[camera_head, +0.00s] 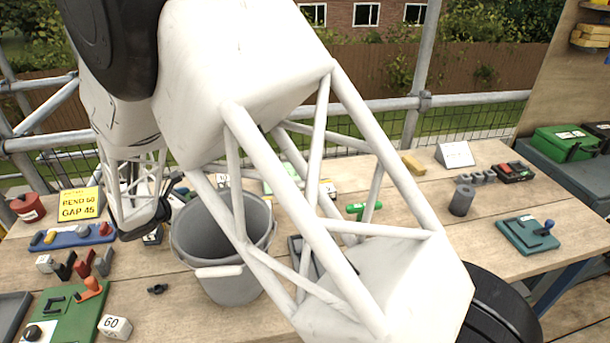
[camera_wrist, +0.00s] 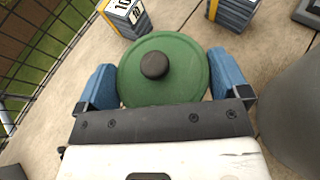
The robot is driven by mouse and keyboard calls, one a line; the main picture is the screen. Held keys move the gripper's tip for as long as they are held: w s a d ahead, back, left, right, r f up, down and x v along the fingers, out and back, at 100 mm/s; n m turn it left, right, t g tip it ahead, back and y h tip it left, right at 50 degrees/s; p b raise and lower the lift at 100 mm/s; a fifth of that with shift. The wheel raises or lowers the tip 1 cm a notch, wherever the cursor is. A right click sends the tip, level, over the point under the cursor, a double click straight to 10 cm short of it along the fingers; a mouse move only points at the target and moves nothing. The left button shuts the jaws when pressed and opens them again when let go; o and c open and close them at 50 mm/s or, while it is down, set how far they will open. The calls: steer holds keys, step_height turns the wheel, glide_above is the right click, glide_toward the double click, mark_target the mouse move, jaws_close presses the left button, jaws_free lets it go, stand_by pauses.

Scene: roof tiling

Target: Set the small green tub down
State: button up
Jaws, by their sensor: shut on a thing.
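The small green tub (camera_wrist: 135,83) shows from above in the wrist view, as a round green top with a black knob in its middle. My gripper (camera_wrist: 162,72) has a blue finger on each side of it and is shut on it. The tub looks level over the wooden table (camera_wrist: 185,22); I cannot tell whether its underside touches the wood. In the head view my arm hides the tub and the fingers.
A grey bucket (camera_head: 222,245) stands close by, at the right edge in the wrist view (camera_wrist: 295,110). A numbered block (camera_wrist: 125,15) and another ribbed block (camera_wrist: 234,12) stand just beyond the tub. Mesh fencing runs along the table's edge.

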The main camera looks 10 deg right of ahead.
steer(key=r, duration=1.1)
steer(key=shift+w+d+r, duration=0.15)
steer(key=shift+d+r, duration=0.1)
steer(key=shift+d, duration=0.05)
steer(key=w+d, duration=0.4)
steer(key=d, duration=1.1)
steer(key=w+d, duration=0.4)
steer(key=d, duration=1)
steer(key=s+d+m+g+h, duration=0.1)
steer(key=s+d, duration=0.2)
steer(key=d, duration=1.2)
steer(key=s+d, duration=0.4)
steer(key=d, duration=1.1)
step_height(320, 180, down, 11)
steer(key=shift+d+f, duration=0.15)
steer(key=shift+d, duration=0.1)
steer(key=shift+w, duration=0.25)
